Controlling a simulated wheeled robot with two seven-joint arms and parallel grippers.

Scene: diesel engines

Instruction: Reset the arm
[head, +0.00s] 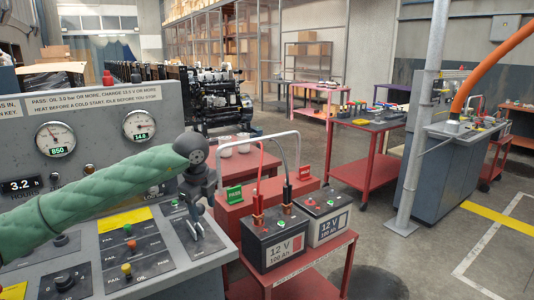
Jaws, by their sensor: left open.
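My left arm, in a green padded sleeve, comes in from the left across the grey engine console (60,105). Its dark gripper (195,228) points down over the right end of the console's sloped switch panel. The jaws are open, and I see nothing held between them. The fingertips are close above a dark control plate (210,246); I cannot tell whether they touch it. My right arm and gripper are not in view.
Gauges (55,138) and coloured toggles (127,270) sit on the console near my arm. A red cart (285,278) with two 12 V batteries (275,242) stands right of it. A grey post (420,130) rises farther right. Floor between cart and post is clear.

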